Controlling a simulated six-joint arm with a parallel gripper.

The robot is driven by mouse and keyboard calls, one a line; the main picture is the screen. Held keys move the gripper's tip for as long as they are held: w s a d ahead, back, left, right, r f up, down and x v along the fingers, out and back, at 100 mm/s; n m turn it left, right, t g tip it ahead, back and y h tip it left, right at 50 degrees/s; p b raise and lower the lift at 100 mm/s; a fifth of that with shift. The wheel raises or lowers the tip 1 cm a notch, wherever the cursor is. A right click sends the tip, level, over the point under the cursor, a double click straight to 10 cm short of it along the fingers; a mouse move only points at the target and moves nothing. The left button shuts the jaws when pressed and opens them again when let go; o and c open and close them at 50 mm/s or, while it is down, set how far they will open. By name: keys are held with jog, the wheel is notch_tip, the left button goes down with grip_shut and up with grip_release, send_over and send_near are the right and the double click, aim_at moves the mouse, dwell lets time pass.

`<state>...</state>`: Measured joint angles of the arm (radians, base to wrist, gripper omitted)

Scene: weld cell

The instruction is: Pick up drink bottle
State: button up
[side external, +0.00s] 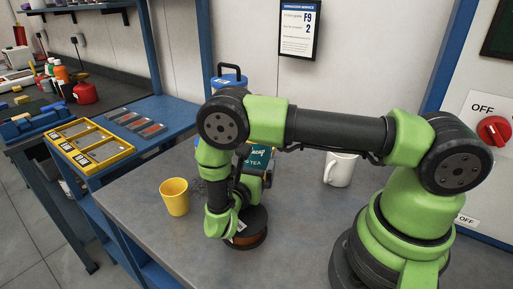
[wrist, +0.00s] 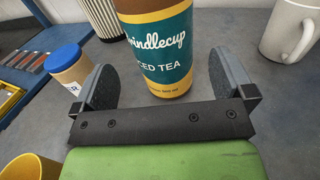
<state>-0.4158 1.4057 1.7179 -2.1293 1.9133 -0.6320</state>
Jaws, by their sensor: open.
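The drink bottle (wrist: 165,55) is brown with a teal label reading "ICED TEA". It stands upright on the grey bench in the wrist view, and its top is cut off by the frame. In the side view only part of the teal label of the bottle (side external: 260,160) shows behind my arm. My gripper (wrist: 162,63) is open and empty, with one dark finger on each side of the bottle in the picture. The wrist view shows bare bench between bottle and fingers on both sides.
A white mug (side external: 340,169) stands to the right, and a yellow cup (side external: 174,196) to the left. A blue-capped container (wrist: 70,68) stands left of the bottle in the wrist view, with a striped container (wrist: 100,17) behind.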

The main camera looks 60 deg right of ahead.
aim_at(256, 148)
jog(key=x, duration=0.7)
jog(key=shift+r, duration=0.1)
jog(key=shift+c, duration=0.2)
jog(key=shift+s, duration=0.1)
jog(key=c, duration=1.1)
